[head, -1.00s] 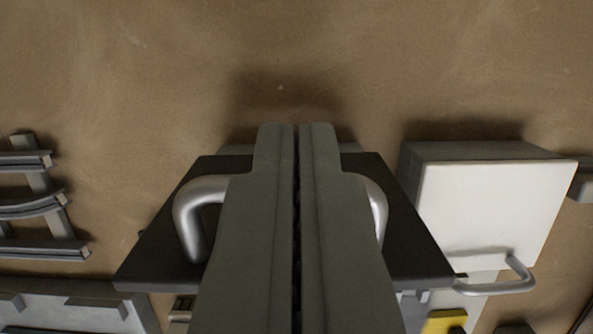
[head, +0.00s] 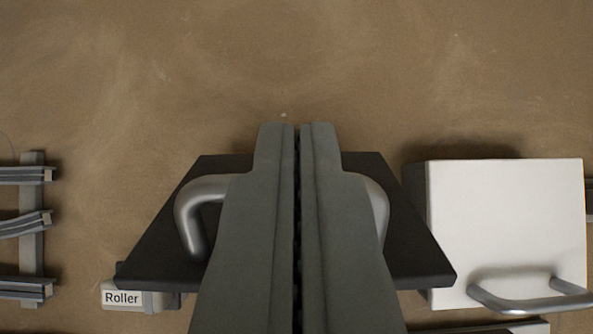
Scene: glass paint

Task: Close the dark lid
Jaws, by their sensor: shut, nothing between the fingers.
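The dark lid (head: 160,240) is a flat dark panel with a curved silver handle (head: 192,215). It lies behind and below my gripper in the middle of the head view. My gripper (head: 298,128) is shut, with its fingers together, and covers the middle of the lid and of the handle. The handle shows on both sides of the fingers. I cannot tell whether the fingers touch the lid or handle. Whatever lies under the lid is hidden.
A white box lid with a silver handle (head: 510,225) is close on the right. A rack with several grey bars (head: 32,225) is at the left edge. A label reading "Roller" (head: 121,298) shows at lower left. The brown surface above is clear.

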